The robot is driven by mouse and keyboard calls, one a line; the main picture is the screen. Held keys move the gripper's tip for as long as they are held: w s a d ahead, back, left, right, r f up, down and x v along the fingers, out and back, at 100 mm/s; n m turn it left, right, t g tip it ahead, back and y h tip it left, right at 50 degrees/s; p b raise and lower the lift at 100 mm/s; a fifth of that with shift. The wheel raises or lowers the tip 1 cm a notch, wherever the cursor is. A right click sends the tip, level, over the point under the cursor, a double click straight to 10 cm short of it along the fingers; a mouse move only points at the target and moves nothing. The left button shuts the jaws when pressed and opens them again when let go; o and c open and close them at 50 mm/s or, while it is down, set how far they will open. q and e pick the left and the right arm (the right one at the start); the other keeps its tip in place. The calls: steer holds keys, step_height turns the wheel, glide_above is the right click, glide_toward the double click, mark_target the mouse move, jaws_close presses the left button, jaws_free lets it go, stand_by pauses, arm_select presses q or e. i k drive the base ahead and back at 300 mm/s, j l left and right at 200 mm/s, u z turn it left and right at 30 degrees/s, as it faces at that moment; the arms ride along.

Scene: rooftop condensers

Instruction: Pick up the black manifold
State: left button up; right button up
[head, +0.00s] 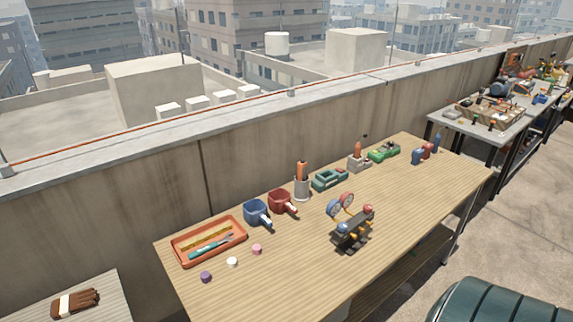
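The black manifold (353,231) stands on the wooden workbench (300,275), right of the bench's middle and near its front edge. It carries two round gauges (340,204) on top, one blue-rimmed and one red-rimmed, and has a red knob and a blue knob at its ends. Nothing touches it. Neither of my grippers shows in the head view.
Along the bench's back are an orange tray (209,241) with tools, a blue cup (257,213), a red cup (282,202), a grey holder (301,188) and green trays (329,180). Small caps (232,262) lie front left. A dark green rounded object (500,300) is at lower right.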

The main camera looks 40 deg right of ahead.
mark_target(350, 242)
steer(key=z, duration=1.55)
steer(key=i+l+z, duration=0.1)
steer(key=i+l, duration=0.25)
